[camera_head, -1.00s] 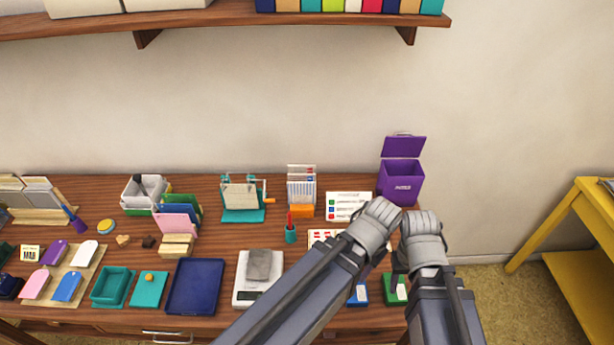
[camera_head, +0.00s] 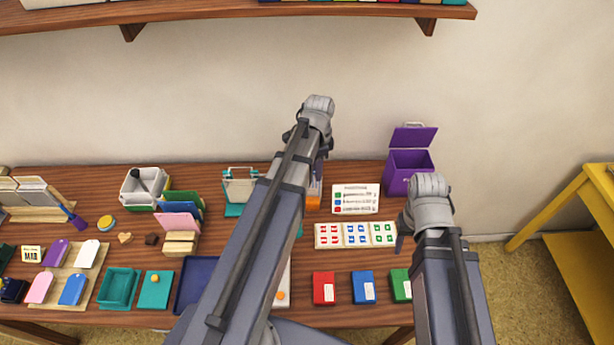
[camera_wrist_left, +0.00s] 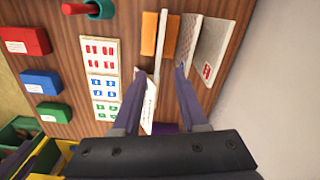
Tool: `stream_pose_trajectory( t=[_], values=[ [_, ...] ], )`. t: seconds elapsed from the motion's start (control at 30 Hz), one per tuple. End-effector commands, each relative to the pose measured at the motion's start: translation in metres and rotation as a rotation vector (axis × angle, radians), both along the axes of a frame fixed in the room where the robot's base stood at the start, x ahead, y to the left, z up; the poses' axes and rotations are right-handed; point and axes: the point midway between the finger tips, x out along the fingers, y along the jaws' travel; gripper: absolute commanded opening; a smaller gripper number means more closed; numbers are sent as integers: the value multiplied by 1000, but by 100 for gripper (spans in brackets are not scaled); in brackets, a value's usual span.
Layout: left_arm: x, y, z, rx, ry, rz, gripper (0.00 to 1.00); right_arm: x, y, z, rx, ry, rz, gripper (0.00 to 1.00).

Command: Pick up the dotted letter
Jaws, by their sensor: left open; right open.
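My left gripper (camera_wrist_left: 160,72) is open over the upright letters in the orange-based holder (camera_wrist_left: 149,34). In the left wrist view its fingertips lie on either side of a pale letter (camera_wrist_left: 163,40) seen nearly edge-on. Beside it stand a letter with a fine bluish pattern (camera_wrist_left: 187,38) and a speckled grey one (camera_wrist_left: 211,48) with a red stamp. I cannot tell for certain which is the dotted letter. In the head view my left arm hides most of the letters; the orange base (camera_head: 313,200) shows. My right gripper (camera_head: 402,236) is open and empty over the table's right end.
A white sign card (camera_head: 355,199), a stamp sheet (camera_head: 355,235) and red (camera_head: 323,288), blue (camera_head: 363,287) and green (camera_head: 400,285) inkpads lie nearby. A purple box (camera_head: 408,170) stands at the back right. The wall is close behind the letters.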

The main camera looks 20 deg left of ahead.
Motion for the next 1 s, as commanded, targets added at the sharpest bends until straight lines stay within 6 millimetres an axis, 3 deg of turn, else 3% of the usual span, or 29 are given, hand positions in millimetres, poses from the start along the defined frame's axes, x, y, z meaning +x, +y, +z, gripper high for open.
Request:
stream_pose_trajectory(
  t=[0.1,0.3,0.53,0.83,1.0],
  values=[
    [13,21,2,-3,4,-104,42,0,0,2,0,0,0,50],
    [20,37,3,-6,6,-203,42,0,0,3,0,0,0,50],
    [20,39,0,-7,7,-219,42,0,0,0,0,0,0,50],
    [20,39,-25,-6,6,-218,42,0,0,-25,0,0,0,50],
    [20,39,-24,-6,6,-217,42,0,0,-24,0,0,0,50]
  ],
)
